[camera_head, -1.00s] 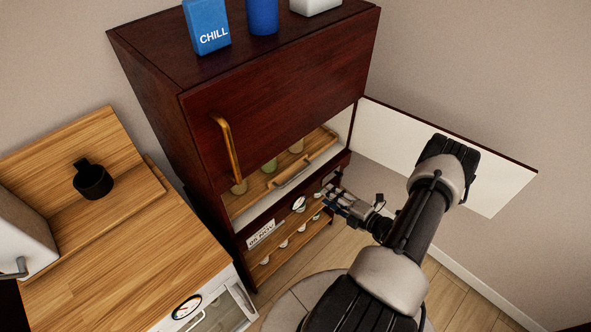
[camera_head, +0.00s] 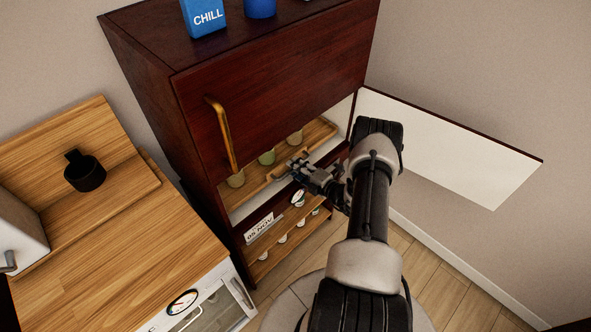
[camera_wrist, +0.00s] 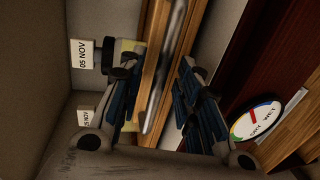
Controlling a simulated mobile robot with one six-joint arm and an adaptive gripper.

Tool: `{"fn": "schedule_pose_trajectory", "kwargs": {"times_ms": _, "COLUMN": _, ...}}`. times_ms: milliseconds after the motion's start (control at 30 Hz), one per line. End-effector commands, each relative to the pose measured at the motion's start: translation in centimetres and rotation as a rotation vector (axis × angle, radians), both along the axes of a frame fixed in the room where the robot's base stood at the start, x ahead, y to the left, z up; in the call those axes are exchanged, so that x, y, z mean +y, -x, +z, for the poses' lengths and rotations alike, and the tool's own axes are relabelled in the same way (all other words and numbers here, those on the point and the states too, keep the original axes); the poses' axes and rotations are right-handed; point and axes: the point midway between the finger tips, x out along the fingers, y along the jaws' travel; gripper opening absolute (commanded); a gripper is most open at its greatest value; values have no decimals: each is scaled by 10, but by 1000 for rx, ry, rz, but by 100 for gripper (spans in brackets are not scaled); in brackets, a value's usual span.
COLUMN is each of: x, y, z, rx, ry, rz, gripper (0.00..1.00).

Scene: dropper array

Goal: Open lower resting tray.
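The wooden tray (camera_head: 322,145) sits in the open lower compartment of the dark red cabinet, with several small jars on it. Its front shows in the wrist view (camera_wrist: 152,50), with a metal bar handle (camera_wrist: 168,62) along it. My gripper (camera_head: 291,168) is at the tray front, partly hiding the handle in the head view. In the wrist view my gripper (camera_wrist: 161,105) is open, with one finger pair on each side of the handle and gaps between. Contact with the handle cannot be told.
The lower door (camera_head: 450,145) stands open to the right. The upper door (camera_head: 270,110) with a brass handle is shut. A dial (camera_head: 299,197) and a lower shelf (camera_head: 262,268) with several white-topped items lie below the tray. A wooden counter (camera_head: 120,260) stands left.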

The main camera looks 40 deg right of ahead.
Motion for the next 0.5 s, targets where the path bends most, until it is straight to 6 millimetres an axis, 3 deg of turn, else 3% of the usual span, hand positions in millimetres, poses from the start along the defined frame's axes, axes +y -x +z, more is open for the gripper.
{"fn": "schedule_pose_trajectory", "kwargs": {"times_ms": 400, "x": 1, "y": -9, "z": -2, "rx": 0, "ry": -1, "rz": -1, "gripper": 31}}
{"fn": "schedule_pose_trajectory", "kwargs": {"times_ms": 500, "x": 1, "y": -9, "z": -2, "rx": 0, "ry": -1, "rz": -1, "gripper": 25}}
